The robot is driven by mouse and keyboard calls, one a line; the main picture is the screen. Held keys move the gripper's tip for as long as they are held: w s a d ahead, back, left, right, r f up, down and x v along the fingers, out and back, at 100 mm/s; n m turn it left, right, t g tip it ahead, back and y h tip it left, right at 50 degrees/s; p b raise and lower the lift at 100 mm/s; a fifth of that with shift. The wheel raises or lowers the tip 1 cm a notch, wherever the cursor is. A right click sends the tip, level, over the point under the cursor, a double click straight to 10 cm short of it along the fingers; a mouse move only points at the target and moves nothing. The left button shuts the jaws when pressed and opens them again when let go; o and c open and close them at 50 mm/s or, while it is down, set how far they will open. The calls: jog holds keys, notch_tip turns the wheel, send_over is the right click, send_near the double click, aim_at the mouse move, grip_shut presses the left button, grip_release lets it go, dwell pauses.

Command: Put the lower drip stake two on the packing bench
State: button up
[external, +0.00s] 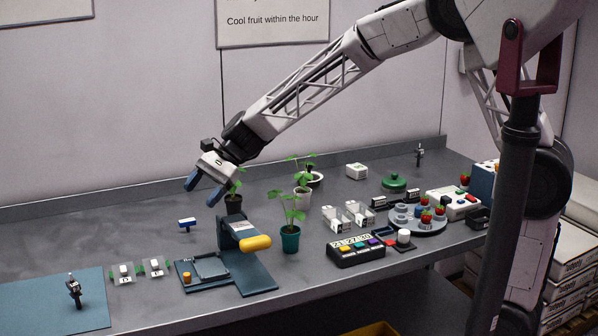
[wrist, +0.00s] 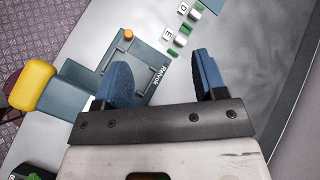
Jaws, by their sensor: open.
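My gripper (external: 203,192) is open and empty, held above the bench at the left of the plants; its two blue fingers also show in the wrist view (wrist: 161,78). No thing carries a readable drip stake label. A small dark upright piece (external: 74,291) stands on the blue mat (external: 40,308) at the front left. A similar small upright piece (external: 419,157) stands at the back right. I cannot tell which, if either, is drip stake two. The grey bench (external: 60,250) runs under everything. A small blue-and-white piece (external: 187,223) lies below my gripper.
A blue press with a yellow handle (external: 256,243) stands at the front middle, also in the wrist view (wrist: 33,86). Small lettered clips (external: 126,273) sit left of it. Potted plants (external: 291,236), a button box (external: 356,251) and a berry plate (external: 418,226) crowd the right. The back left is clear.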

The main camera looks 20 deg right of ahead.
jog(key=s+d+r+n+t+h, duration=0.15)
jog(key=s+d, duration=0.35)
jog(key=d, duration=0.8)
jog(key=s+d+r+n+t+h, duration=0.1)
jog(key=s+d+r+n+h, duration=0.2)
jog(key=d, duration=1)
jog(key=s+d+r+n+t+h, duration=0.15)
jog(key=s+d, duration=0.45)
jog(key=d, duration=0.7)
jog(key=s+d+f+n+t+h, duration=0.1)
jog(key=s+d+f+n+h, duration=0.1)
jog(key=s+d, duration=0.8)
jog(key=shift+s+d+f+t+h, duration=0.15)
jog(key=shift+s+d+t+h, duration=0.2)
jog(key=shift+d+h, duration=0.7)
